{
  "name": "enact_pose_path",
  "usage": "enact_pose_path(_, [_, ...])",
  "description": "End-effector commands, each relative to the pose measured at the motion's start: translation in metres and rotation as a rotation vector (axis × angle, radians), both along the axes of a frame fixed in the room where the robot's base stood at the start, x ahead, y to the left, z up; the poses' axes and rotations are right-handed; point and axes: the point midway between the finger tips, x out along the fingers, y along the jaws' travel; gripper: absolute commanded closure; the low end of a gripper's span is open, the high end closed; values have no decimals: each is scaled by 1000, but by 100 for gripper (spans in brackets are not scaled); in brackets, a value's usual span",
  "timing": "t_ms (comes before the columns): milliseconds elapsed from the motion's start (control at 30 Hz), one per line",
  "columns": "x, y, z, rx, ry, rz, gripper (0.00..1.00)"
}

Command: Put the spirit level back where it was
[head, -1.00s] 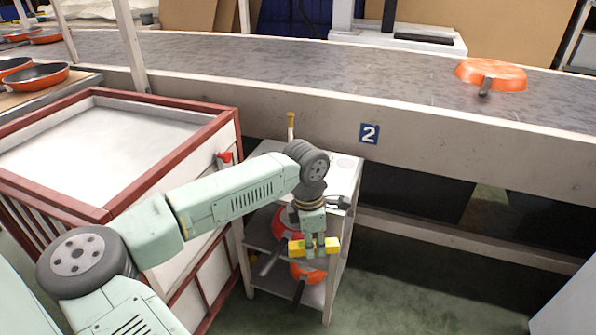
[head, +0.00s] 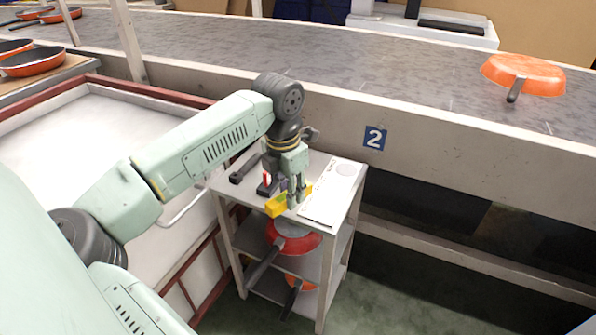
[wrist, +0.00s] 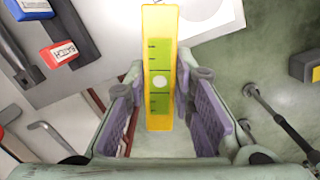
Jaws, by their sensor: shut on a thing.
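The spirit level is yellow with green panels and a pale round spot at its middle, seen in the wrist view (wrist: 160,107). My gripper (wrist: 160,88) is shut on it, one finger on each side. In the head view the yellow level (head: 276,207) sits in my gripper (head: 292,198) at the front edge of the cart's top shelf (head: 228,182). I cannot tell if it touches the shelf. My gripper hides part of the level there.
Dark tools (head: 245,168) and a white sheet (head: 332,190) lie on the cart top. Red and orange pans (head: 292,238) are on the shelves below. The conveyor (head: 400,75) runs behind with an orange pan (head: 523,75). A red-edged bin (head: 60,150) stands at left.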

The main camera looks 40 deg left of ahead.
Motion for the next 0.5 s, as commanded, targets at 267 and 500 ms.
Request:
enact_pose_path(267, [65,36,-5,-3,0,-1,100])
enact_pose_path(500, [89,52,-9,-1,-1,-2,100])
